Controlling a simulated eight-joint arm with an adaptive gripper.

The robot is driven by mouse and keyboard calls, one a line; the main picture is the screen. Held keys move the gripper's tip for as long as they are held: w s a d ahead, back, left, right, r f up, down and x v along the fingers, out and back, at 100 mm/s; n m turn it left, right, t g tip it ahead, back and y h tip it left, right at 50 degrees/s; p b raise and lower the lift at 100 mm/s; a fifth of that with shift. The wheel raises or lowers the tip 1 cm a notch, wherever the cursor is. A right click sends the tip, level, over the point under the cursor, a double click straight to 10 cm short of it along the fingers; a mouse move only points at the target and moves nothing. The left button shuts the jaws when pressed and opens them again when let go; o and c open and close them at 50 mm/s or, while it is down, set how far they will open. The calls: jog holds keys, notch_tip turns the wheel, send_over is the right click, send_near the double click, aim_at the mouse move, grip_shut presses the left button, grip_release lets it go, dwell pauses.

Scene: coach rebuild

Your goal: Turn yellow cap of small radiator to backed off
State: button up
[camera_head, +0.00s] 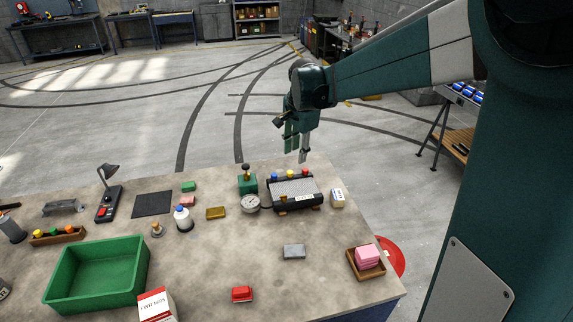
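The small radiator (296,195) is a dark-framed block with a pale finned face, lying near the back right of the workbench. My gripper (297,154) points down above and behind the radiator, apart from the caps. Its fingers look spread, with nothing visible between them.
A round gauge (250,203) and a green block with a black knob (247,182) stand just left of the radiator. A small white box (337,198) is close on its right. A grey block (294,251) lies in front, with bare bench around it.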

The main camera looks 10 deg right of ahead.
jog(key=w+f+m+g+p, duration=0.1)
jog(key=w+f+m+p, duration=0.15)
jog(key=w+f, duration=0.4)
jog(key=m+g, duration=0.1)
jog(key=m, duration=0.2)
send_near(290, 172)
jog(key=shift+s, duration=0.2)
jog(key=shift+w+f+m, duration=0.3)
jog(key=shift+f+m, duration=0.05)
jog(key=shift+f, duration=0.05)
jog(key=shift+f, duration=0.15)
jog(key=shift+f+p, duration=0.3)
jog(key=shift+f, duration=3.5)
jog(key=c, duration=0.9)
